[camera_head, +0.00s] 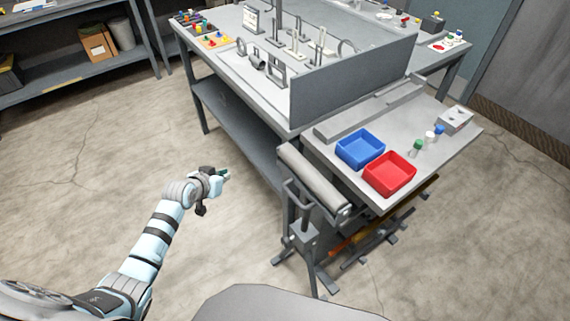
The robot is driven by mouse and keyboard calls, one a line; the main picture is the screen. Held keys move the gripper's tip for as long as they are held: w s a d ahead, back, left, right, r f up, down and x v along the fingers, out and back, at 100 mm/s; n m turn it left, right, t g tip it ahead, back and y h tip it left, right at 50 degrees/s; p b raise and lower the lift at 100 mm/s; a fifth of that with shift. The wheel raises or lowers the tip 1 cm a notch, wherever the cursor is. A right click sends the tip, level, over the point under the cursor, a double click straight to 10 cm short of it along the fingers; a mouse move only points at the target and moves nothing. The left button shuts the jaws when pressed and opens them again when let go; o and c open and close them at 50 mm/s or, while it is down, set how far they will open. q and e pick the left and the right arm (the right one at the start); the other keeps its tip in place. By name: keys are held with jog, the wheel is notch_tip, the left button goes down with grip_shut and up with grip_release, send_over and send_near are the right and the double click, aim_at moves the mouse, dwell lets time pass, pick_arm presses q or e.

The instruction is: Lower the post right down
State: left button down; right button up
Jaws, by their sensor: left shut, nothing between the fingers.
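A grey roller stand stands beside the small table's left edge. Its long roller (312,178) is on top, at about the height of the table top. The post (306,214) rises from a thicker upright sleeve (303,243) with dark feet on the floor. A small dark handle shows on the left near the post's top. My left gripper (224,174) is shut and empty, in the air left of the stand and apart from it. My right gripper is not in view.
The small table (450,146) holds a blue bin (360,149), a red bin (389,175) and small bottles. A big workbench (285,113) with upright parts stands behind. Shelves are at the back left. The floor (100,190) around my left arm is clear.

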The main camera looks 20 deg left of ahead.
pick_arm(q)
jog(key=d+r+m+h, duration=0.25)
jog(key=d+r, duration=0.25)
jog(key=r, duration=0.4)
jog(key=d+r+m+h, duration=0.25)
jog(key=d+r, duration=0.25)
jog(key=r, duration=0.3)
jog(key=s+d+m+g, duration=0.2)
jog(key=s+d+g, duration=0.1)
jog(key=s, duration=0.2)
jog(key=shift+h, duration=0.4)
jog(key=x, duration=0.4)
jog(key=s+f+b+x, duration=0.1)
jog(key=x, duration=0.3)
jog(key=a+f+x, duration=0.1)
jog(key=x, duration=0.4)
jog(key=shift+s+f, duration=0.1)
jog(key=shift+s, duration=0.25)
jog(key=shift+a+f, duration=0.1)
jog(key=shift+f, duration=0.25)
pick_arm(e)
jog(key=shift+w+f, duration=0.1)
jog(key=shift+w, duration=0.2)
